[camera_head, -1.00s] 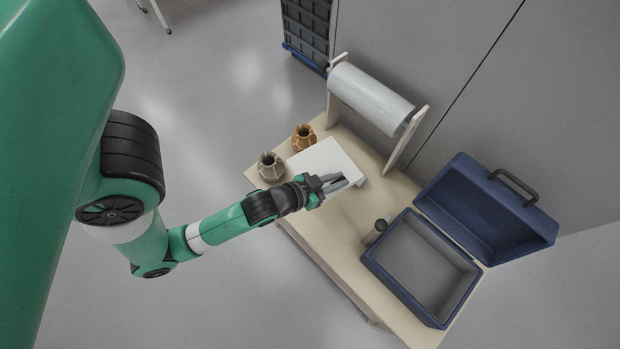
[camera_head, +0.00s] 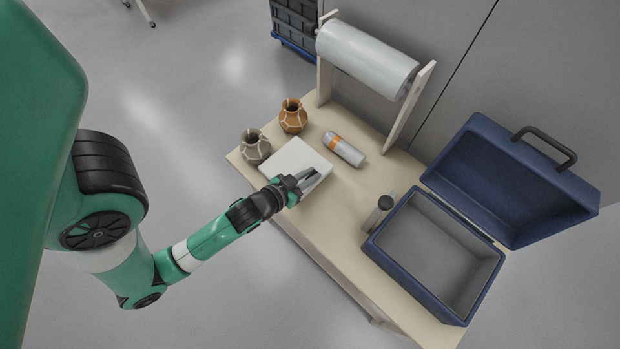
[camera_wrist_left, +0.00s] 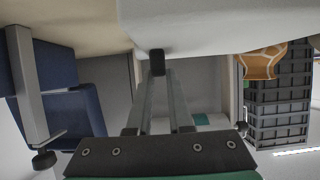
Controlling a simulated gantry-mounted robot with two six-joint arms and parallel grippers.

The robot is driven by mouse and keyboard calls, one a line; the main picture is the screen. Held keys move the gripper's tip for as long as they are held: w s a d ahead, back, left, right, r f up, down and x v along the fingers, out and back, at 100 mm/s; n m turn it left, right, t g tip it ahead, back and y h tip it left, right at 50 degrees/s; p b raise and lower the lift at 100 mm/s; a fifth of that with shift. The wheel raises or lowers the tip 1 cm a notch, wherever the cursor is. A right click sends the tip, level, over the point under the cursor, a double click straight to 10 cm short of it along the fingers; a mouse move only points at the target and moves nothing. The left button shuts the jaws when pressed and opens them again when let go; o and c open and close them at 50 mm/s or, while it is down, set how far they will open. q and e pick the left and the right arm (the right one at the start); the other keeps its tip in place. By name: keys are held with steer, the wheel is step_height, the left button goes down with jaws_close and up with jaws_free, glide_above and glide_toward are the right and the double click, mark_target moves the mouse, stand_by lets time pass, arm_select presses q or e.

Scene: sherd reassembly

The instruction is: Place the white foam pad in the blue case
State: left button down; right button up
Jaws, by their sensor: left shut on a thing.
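The white foam pad (camera_head: 292,158) is a flat pale slab near the left end of the table in the head view. My left gripper (camera_head: 313,179) is shut on its near right edge. Its height above the table is hard to tell. The pad also fills the top of the left wrist view (camera_wrist_left: 205,22), with the fingers (camera_wrist_left: 157,62) reaching up to it. The blue case (camera_head: 378,243) stands at the right end of the table with its lid (camera_head: 510,180) open; its grey inside looks empty. Part of the blue case shows in the wrist view (camera_wrist_left: 75,120).
A grey vase (camera_head: 256,148) and an orange vase (camera_head: 293,117) stand beside the pad. A silver canister with an orange band (camera_head: 345,149) lies behind it. A black-capped cylinder (camera_head: 380,210) stands by the case. A roll on a stand (camera_head: 368,60) is at the back. The table's middle is clear.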

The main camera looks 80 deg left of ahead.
arm_select(q)
steer(key=shift+f+b, duration=1)
steer(key=shift+f, duration=0.8)
steer(key=shift+f, duration=0.2)
steer(key=c, duration=0.8)
jaws_free()
steer(key=shift+r, duration=0.15)
